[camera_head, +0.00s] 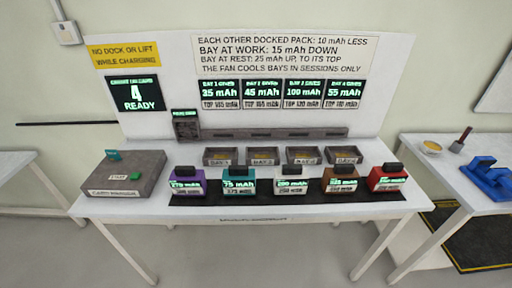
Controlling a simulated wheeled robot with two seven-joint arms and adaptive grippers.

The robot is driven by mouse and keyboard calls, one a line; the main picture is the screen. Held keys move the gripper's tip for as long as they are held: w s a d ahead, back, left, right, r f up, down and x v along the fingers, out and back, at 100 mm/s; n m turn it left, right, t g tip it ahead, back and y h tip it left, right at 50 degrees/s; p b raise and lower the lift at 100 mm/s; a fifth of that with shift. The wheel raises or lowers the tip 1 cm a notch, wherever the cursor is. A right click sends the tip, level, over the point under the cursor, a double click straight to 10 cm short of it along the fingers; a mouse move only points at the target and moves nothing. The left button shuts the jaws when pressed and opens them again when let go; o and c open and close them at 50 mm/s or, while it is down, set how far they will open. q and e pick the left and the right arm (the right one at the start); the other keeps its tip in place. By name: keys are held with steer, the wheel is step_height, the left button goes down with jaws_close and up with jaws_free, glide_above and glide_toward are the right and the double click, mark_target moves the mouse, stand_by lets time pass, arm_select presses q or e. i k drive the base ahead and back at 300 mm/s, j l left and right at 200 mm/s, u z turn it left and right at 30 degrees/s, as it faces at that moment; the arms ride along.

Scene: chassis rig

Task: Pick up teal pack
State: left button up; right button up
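The teal pack (238,184) stands upright on the black mat along the front of the white table. It has a black handle on top and a lit display that reads 75 mAh. It is between a purple pack (187,184) on its left and a white pack (291,184) on its right. A brown pack (340,183) and a red pack (387,179) stand further right in the same row. Neither of my grippers shows in the head view.
Several empty-looking bays (217,158) stand in a row behind the packs.

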mark_target(238, 181)
steer(key=k+l+z, duration=0.15)
steer(key=k+l, duration=0.25)
steer(key=k+l+z, duration=0.15)
steer(key=k+l, duration=0.25)
steer(key=k+l+z, duration=0.15)
steer(key=k+l, duration=0.2)
steer(key=l, duration=0.2)
